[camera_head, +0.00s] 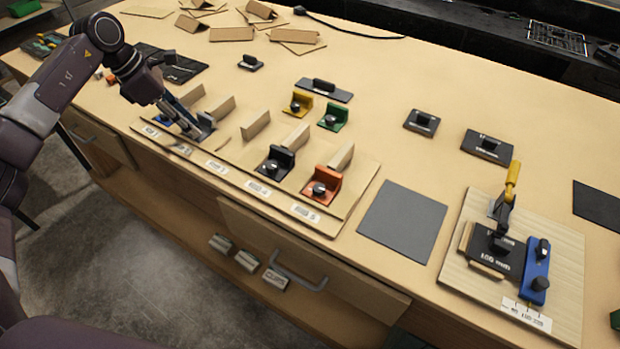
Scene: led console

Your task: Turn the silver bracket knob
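My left arm comes in from the left, and its gripper (190,124) is down at the left part of the wooden fixture board (233,158). A small grey-silver piece (206,121) shows at the fingertips; it may be the silver bracket, but the gripper covers much of it and I cannot make out its knob. I cannot tell whether the fingers are open or shut on it. A black bracket with a knob (275,163) and an orange bracket with a knob (322,187) stand to the right on the same board. My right gripper is not in view.
A yellow bracket (298,103) and a green bracket (333,117) stand behind the board. Upright wooden blocks (255,124) rise near my gripper. A dark mat (402,222) lies to the right, then a clamp board (557,300) with a blue part (535,272).

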